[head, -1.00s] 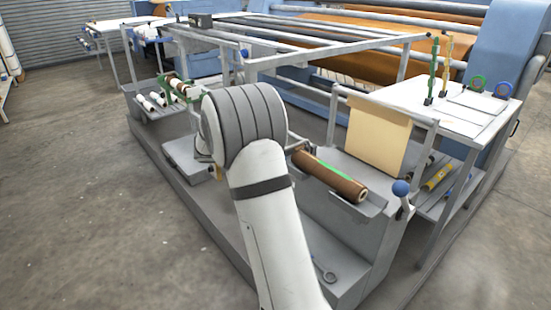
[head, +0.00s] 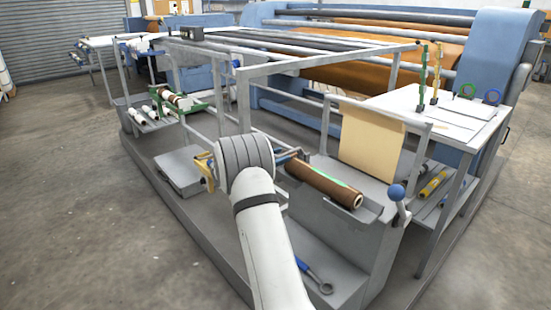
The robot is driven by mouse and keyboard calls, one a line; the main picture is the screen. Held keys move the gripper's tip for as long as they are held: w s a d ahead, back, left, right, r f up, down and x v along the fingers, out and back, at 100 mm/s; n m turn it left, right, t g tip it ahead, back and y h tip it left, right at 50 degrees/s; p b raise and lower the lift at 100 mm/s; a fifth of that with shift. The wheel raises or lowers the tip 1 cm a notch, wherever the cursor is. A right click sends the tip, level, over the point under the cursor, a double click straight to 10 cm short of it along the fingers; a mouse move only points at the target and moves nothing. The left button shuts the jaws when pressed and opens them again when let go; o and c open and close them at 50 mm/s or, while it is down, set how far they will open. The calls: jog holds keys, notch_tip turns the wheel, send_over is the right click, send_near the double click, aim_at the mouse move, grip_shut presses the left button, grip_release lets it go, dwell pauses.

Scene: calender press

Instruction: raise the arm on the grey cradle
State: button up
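The grey cradle (head: 371,213) stands right of centre and bears a brown roll (head: 318,182) with a green strip along its top. At the cradle's near right end is a grey lever (head: 402,207) with a blue ball knob (head: 397,191), standing roughly upright. Whether this lever is the cradle's arm I cannot tell for certain. A grey and blue piece (head: 291,154) shows at the roll's far left end, partly hidden. My white arm rises from the bottom centre, left of the roll. Its rounded grey joint hides what lies behind it, and my gripper's fingers do not show.
A yellow piece (head: 207,171) shows just left of my arm's joint. A green cradle (head: 188,103) with a pale roll stands farther left. A grey rail frame (head: 330,62) spans the machine. A wrench (head: 317,277) lies on the low platform. The floor at left is clear.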

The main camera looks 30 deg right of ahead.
jog(key=shift+d, duration=0.3)
jog(key=shift+f, duration=0.1)
grip_shut()
